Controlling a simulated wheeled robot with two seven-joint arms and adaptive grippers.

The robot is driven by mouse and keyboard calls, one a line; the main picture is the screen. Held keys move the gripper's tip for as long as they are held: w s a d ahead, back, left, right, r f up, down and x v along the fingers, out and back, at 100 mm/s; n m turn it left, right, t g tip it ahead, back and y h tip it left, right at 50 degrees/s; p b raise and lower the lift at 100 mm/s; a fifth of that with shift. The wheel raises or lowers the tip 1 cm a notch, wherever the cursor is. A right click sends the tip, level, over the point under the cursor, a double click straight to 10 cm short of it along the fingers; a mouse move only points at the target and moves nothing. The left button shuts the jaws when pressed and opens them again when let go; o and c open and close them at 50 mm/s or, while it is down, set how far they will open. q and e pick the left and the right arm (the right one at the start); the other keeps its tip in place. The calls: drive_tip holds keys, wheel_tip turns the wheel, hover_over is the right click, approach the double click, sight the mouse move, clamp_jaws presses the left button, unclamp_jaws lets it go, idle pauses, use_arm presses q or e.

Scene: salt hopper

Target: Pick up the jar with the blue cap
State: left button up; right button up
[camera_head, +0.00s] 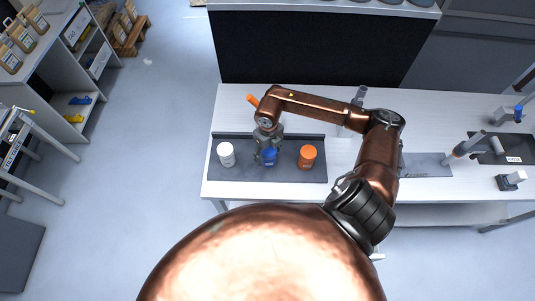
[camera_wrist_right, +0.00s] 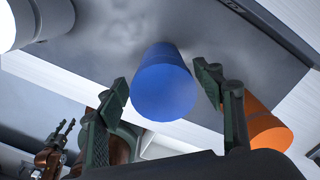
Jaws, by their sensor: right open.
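The jar with the blue cap (camera_head: 269,157) stands on the dark mat (camera_head: 250,174), between a white jar (camera_head: 226,154) and an orange jar (camera_head: 307,157). My right gripper (camera_head: 267,145) is over it from behind and partly hides it. In the right wrist view the blue cap (camera_wrist_right: 163,82) shows between the two open fingers of my right gripper (camera_wrist_right: 165,90), with a visible gap on each side. The lower part of this jar is mostly hidden by its cap. My left gripper (camera_wrist_right: 63,130) appears small at the lower left of the wrist view, its opening unclear.
The white jar also shows in the wrist view (camera_wrist_right: 38,18), as does the orange one (camera_wrist_right: 266,128), close to one finger. A white table (camera_head: 340,172) carries the mat. Tools and a second dark mat (camera_head: 427,165) lie to the right.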

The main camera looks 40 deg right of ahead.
drive_tip(key=f, duration=0.2)
drive_tip(key=shift+d+f+p, duration=0.2)
drive_tip(key=shift+f+p, duration=0.1)
drive_tip(key=shift+p, duration=0.1)
wheel_tip(320, 180, down, 2)
drive_tip(key=shift+f, duration=0.1)
drive_tip(key=c, duration=1.4)
use_arm(q)
drive_tip(key=shift+w+r, duration=0.65)
drive_tip(key=shift+w, duration=0.2)
